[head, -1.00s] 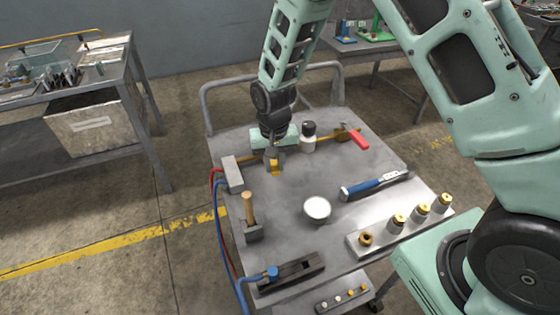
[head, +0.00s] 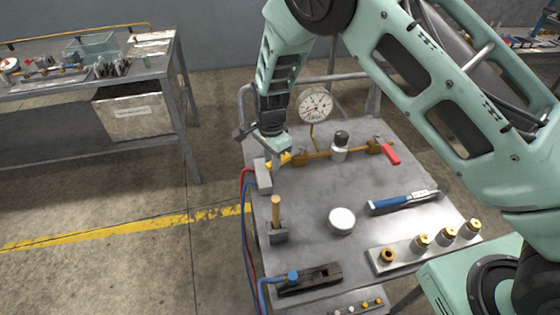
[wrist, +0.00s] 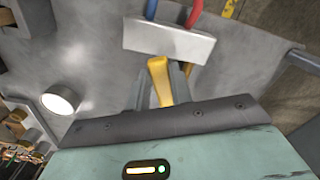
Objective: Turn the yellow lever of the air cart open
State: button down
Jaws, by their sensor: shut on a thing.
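The yellow lever (head: 285,159) is at the left end of the brass pipe (head: 316,154) on the grey air cart (head: 300,205). In the wrist view the lever (wrist: 158,78) stands out between my fingers, its free end towards the grey block. My gripper (head: 274,156) is low over the pipe's left end and shut on the lever. It partly hides the lever in the head view. The lever looks roughly in line with the pipe. A round white gauge (head: 316,104) stands behind the pipe; its reading is too small to tell.
A grey block (head: 264,177) with red and blue hoses sits close beside my gripper. A red handle (head: 390,154) is at the pipe's right end, past a grey cylinder (head: 340,147).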

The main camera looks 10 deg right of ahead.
jog(key=shift+w+a+m, duration=0.25)
jog(key=shift+w+m, duration=0.35)
jog(key=shift+w+a+m, duration=0.2)
jog(key=shift+w+m, duration=1.55)
jog(key=shift+m, duration=0.25)
jog(key=shift+w+r, duration=0.1)
jog(key=c, duration=1.2)
grip_release()
jog(key=shift+c, duration=0.2)
notch_tip(320, 180, up, 17)
jog(key=b, duration=0.2)
jog(key=shift+r, duration=0.15)
